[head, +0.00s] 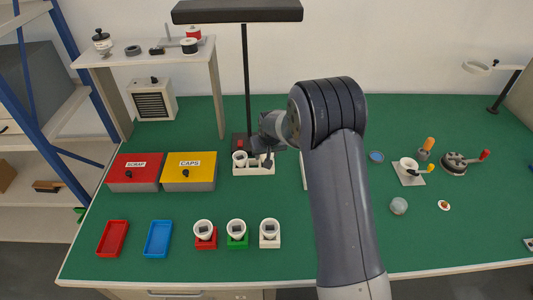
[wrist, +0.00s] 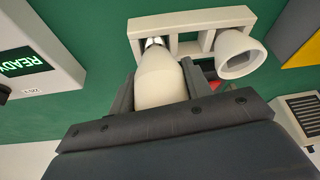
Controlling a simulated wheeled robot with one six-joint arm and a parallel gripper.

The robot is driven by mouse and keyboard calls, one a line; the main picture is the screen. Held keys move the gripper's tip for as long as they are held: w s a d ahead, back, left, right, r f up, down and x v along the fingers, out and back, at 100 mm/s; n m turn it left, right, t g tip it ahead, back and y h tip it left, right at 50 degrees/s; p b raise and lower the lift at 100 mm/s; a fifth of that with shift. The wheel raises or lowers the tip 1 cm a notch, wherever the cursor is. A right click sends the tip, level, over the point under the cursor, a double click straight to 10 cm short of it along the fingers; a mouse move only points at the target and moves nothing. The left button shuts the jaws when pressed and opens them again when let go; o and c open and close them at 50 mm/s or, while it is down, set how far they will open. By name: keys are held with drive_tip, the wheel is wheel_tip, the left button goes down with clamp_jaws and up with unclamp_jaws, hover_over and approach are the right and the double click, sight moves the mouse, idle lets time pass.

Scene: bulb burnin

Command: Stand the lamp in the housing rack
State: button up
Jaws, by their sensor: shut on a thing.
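My gripper (wrist: 160,88) is shut on the lamp (wrist: 161,76), a cream rounded body with a shiny metal end. In the wrist view the metal end lies over the left opening of the white housing rack (wrist: 190,21); I cannot tell how deep it sits or whether it touches. A white cup-shaped piece (wrist: 238,55) stands in the rack's other opening. In the head view my gripper (head: 267,158) is over the right part of the rack (head: 254,171), at the back of the green table. The lamp is mostly hidden there.
Red (head: 133,174) and yellow (head: 190,173) boxes stand left of the rack. A dark lamp post (head: 247,90) rises behind it. A box marked READY (wrist: 32,62) is close on the other side. Several white cups on coloured bases stand in front.

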drive_tip(key=shift+f+b, duration=0.55)
drive_tip(key=shift+f, duration=0.1)
idle(0.3)
drive_tip(key=o, duration=1)
drive_tip(key=shift+r, duration=0.1)
drive_tip(key=b+v, duration=0.1)
drive_tip(key=v, duration=0.9)
drive_tip(key=shift+s+r, duration=0.2)
drive_tip(key=shift+r, duration=0.15)
drive_tip(key=shift+f, duration=0.1)
drive_tip(key=p+x, duration=0.1)
drive_tip(key=x, duration=0.9)
drive_tip(key=shift+w+f, duration=0.25)
drive_tip(key=shift+f, duration=0.1)
drive_tip(key=shift+r, duration=0.15)
